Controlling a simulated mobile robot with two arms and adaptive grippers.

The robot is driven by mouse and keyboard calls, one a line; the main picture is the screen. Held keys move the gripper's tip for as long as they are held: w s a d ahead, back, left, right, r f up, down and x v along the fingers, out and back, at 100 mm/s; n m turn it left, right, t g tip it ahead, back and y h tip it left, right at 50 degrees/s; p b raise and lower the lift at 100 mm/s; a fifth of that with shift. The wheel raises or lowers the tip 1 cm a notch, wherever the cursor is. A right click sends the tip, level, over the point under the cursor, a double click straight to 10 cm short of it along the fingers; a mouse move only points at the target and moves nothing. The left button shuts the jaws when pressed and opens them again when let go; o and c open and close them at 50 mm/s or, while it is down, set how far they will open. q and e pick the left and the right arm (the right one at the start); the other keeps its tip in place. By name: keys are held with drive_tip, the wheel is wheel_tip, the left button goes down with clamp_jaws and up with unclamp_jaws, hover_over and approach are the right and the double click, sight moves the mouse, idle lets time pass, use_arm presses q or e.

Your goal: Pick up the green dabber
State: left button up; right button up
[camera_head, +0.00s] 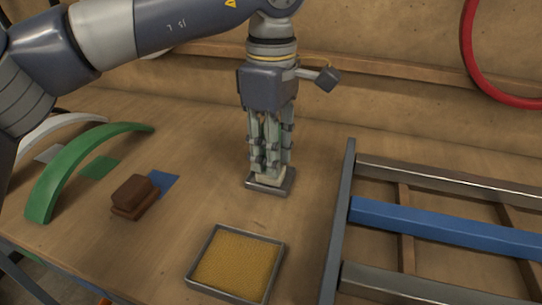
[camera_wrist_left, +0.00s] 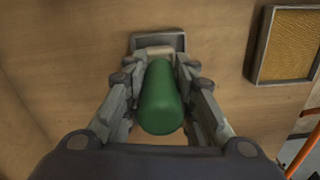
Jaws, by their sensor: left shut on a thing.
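The green dabber (camera_wrist_left: 160,98) is a green cylinder between the fingers of my left gripper in the left wrist view. My left gripper (camera_head: 268,170) points straight down and is shut on the dabber. The dabber's pale lower end (camera_head: 268,176) shows below the fingertips in the head view, at a small grey metal tray (camera_head: 257,187). The tray also shows in the left wrist view (camera_wrist_left: 138,42). I cannot tell whether the dabber touches the tray. In the head view the fingers hide most of the dabber. My right gripper is not in view.
A square tray with a yellow mesh pad (camera_head: 237,264) lies in front. A brown block (camera_head: 133,196), a blue patch (camera_head: 163,184) and a green arched fender (camera_head: 68,165) lie left. A metal frame with a blue bar (camera_head: 440,228) fills the right. A red ring (camera_head: 480,70) hangs on the back wall.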

use_arm(q)
drive_tip(key=shift+r, duration=0.15)
drive_tip(key=shift+r+b, duration=0.4)
drive_tip(key=shift+r, duration=0.1)
wheel_tip(320, 180, up, 2)
drive_tip(key=shift+r+b, duration=0.1)
drive_tip(key=shift+b, duration=0.35)
drive_tip(key=s+b, duration=0.1)
drive_tip(key=s+a+b, duration=0.1)
drive_tip(key=s, duration=0.1)
drive_tip(key=s+a+b, duration=0.1)
drive_tip(key=shift+s+a, duration=0.2)
drive_tip(key=shift+s, duration=0.2)
drive_tip(key=s+a+b, duration=0.1)
drive_tip(key=s, duration=0.1)
drive_tip(key=s+a+r+b, duration=0.1)
drive_tip(key=s+a, duration=0.1)
drive_tip(key=s, duration=0.1)
drive_tip(key=s+a+b, duration=0.1)
drive_tip(key=s, duration=0.2)
drive_tip(key=shift+s+a+r, duration=0.15)
drive_tip(key=shift+r, duration=0.05)
drive_tip(key=shift+s+a+r, duration=0.1)
drive_tip(key=shift+s+a, duration=0.2)
drive_tip(key=shift+s, duration=0.35)
drive_tip(key=shift+w, duration=0.1)
